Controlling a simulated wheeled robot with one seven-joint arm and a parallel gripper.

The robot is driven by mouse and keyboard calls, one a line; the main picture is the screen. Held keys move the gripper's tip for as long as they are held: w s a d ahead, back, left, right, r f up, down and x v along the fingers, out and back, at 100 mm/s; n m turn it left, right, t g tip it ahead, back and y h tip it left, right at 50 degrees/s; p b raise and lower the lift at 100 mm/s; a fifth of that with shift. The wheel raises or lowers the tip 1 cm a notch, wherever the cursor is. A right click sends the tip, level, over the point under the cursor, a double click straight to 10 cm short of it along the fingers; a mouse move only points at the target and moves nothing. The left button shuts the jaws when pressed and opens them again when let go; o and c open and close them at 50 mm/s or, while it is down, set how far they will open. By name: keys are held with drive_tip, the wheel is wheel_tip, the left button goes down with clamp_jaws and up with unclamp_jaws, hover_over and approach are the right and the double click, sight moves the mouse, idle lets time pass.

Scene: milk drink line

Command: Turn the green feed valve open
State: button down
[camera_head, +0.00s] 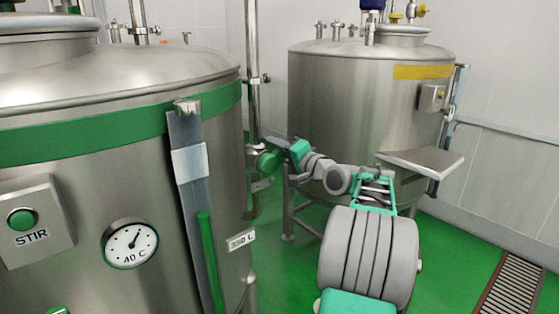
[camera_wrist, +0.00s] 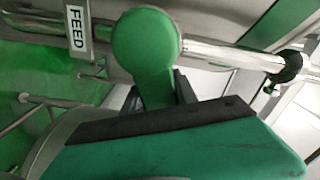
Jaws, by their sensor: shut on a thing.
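The green feed valve (camera_wrist: 146,45) shows in the wrist view as a round green knob with a green lever running down from it. A white FEED label (camera_wrist: 78,28) is to its left. My gripper (camera_wrist: 165,100) is shut on the lever, its dark fingers on either side, partly hidden by the green gripper body. In the head view the valve (camera_head: 266,160) is at the right side of the near tank, on the pipework, with my gripper (camera_head: 283,150) at it from the right. The fingertips are too small to see clearly there.
The near steel tank (camera_head: 90,85) with a green band fills the left, with a STIR button (camera_head: 22,220), a dial (camera_head: 130,243) and a level gauge (camera_head: 192,200). A second tank (camera_head: 340,95) with a yellow band stands behind. A floor drain (camera_head: 510,285) lies at right.

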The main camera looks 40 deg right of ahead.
drive_tip(key=shift+a+r+n+b, duration=0.15)
drive_tip(key=shift+r+n+b, duration=0.2)
drive_tip(key=shift+n+b, duration=0.35)
drive_tip(key=c, duration=1)
unclamp_jaws()
drive_tip(key=shift+o, duration=0.2)
drive_tip(key=s+b, duration=0.1)
drive_tip(key=s, duration=0.6)
drive_tip(key=shift+s, duration=0.4)
